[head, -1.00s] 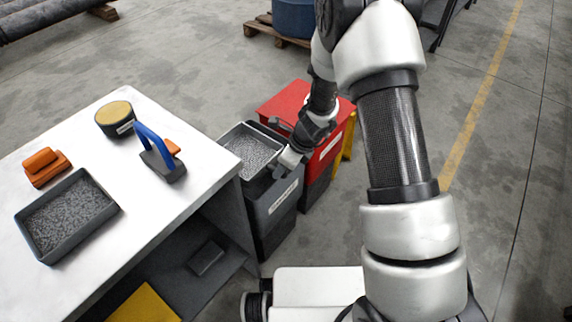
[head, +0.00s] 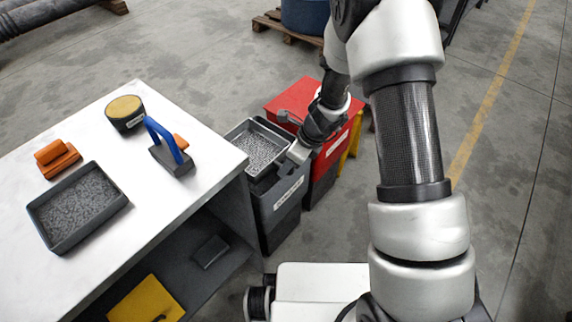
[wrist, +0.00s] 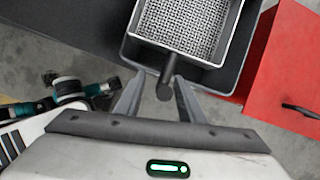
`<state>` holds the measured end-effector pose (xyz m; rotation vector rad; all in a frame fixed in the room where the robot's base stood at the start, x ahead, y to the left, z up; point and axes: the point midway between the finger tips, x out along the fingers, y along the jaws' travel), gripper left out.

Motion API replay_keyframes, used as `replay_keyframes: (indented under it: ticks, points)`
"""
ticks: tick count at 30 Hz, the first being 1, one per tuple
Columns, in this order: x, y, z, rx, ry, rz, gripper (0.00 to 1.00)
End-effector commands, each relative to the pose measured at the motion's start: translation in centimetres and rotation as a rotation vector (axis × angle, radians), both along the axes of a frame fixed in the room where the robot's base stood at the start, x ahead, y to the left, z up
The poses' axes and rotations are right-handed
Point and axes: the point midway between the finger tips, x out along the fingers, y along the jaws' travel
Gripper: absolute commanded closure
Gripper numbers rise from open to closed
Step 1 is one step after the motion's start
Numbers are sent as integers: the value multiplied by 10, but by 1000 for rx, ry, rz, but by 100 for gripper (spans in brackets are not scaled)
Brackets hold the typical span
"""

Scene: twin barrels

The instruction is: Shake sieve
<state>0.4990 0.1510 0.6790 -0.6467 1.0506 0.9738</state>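The sieve is a square metal frame with a mesh bottom (wrist: 187,25) and a short dark handle (wrist: 166,78). In the head view the sieve (head: 257,148) sits over the mouth of a dark grey bin (head: 281,195) beside the table. My gripper (head: 295,153) is at the sieve's handle side, low over the bin. In the wrist view my gripper's two fingers (wrist: 161,77) are apart on either side of the handle. A narrow gap shows on the left of the handle; contact on the right is unclear.
A red bin (head: 290,100) stands behind the grey one. The white table (head: 150,220) at left holds a grey tray of granules (head: 35,220), an orange block (head: 57,158), a round tub (head: 125,113) and a blue-handled tool (head: 172,152). Open floor (head: 510,200) lies to the right.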

Motion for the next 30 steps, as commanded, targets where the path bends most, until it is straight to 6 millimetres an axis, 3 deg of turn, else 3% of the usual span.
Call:
replay_keyframes:
  ticks: [3,15,21,30]
  points:
    - [-3,-11,33,-1,-4,-3,64]
    - [-21,-42,117,0,-3,-2,64]
    - [-25,-51,137,0,0,0,64]
    - [-26,-53,140,-1,1,-1,64]
